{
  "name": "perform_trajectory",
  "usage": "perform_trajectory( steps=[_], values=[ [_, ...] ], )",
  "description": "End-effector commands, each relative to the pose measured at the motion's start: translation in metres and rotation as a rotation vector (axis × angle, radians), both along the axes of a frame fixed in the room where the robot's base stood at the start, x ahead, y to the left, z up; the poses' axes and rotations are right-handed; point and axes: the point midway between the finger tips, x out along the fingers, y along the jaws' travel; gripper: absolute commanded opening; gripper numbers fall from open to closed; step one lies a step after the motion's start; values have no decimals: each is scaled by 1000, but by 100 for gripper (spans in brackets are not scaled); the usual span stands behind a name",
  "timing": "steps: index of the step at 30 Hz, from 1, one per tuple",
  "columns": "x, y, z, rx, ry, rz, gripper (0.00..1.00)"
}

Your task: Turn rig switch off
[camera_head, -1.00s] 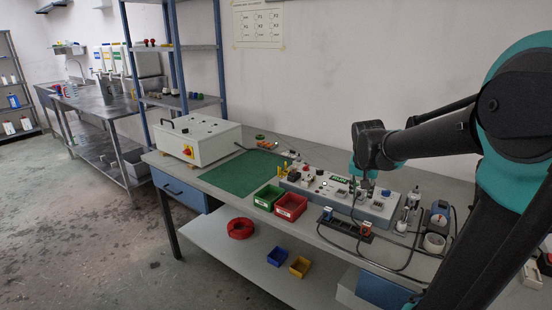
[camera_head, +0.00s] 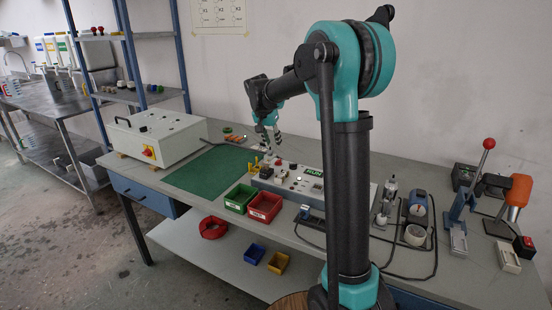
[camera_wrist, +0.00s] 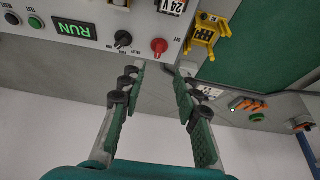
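The rig is a long grey panel box (camera_head: 345,194) on the bench, with a lit green RUN display (camera_head: 313,172). In the wrist view its panel (camera_wrist: 88,12) fills the top left, with the RUN display (camera_wrist: 72,29) upside down. A black rotary knob (camera_wrist: 123,39), which looks like the rig switch, sits between the display and a red round post (camera_wrist: 159,46). My gripper (camera_head: 268,150) hangs over the rig's left end. In the wrist view my gripper (camera_wrist: 163,73) is open and empty, its fingertips apart from the knob, which lies beyond the left fingertip.
Yellow parts (camera_wrist: 207,33) stand beside the rig's end, near the right finger. Green (camera_head: 240,197) and red (camera_head: 265,206) bins stand in front. A green mat (camera_head: 205,172) and a white box (camera_head: 155,137) with a red-yellow switch lie left. A lever press (camera_head: 467,195) stands right.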

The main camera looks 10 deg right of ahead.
Motion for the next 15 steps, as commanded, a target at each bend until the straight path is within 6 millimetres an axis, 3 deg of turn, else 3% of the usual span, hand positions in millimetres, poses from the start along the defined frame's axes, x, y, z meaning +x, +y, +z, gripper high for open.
perform_trajectory(
  steps=[9,15],
  values=[
    [20,-15,-59,0,0,-1,32],
    [28,-21,-84,0,0,-1,32]
  ],
)
